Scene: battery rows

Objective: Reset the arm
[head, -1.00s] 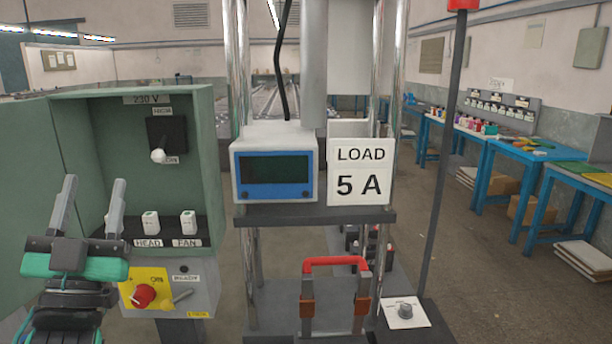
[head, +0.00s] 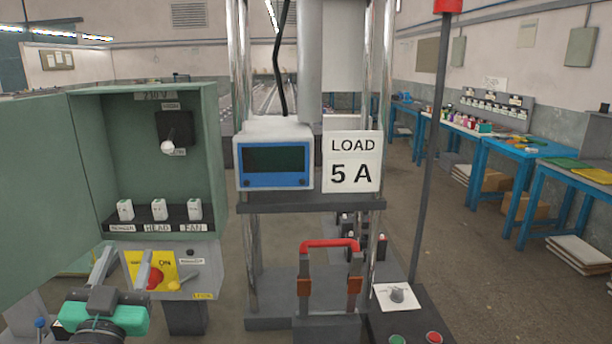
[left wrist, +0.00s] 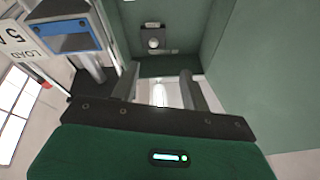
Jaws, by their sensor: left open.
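My left gripper (head: 127,256) is open and empty at the lower left of the head view. It is in front of the lower panel of the green cabinet (head: 88,170). One finger partly covers the red knob (head: 154,279) on the yellow plate. In the left wrist view, the two fingers of my left gripper (left wrist: 160,78) stand apart with nothing held between them. My right gripper is not in view.
The cabinet's open door (head: 45,190) is close on the left. Inside are a black switch (head: 173,128) and several white breakers (head: 159,210). A stand with a meter (head: 274,165), LOAD 5 A sign (head: 351,160) and red-handled switch (head: 330,244) is to the right.

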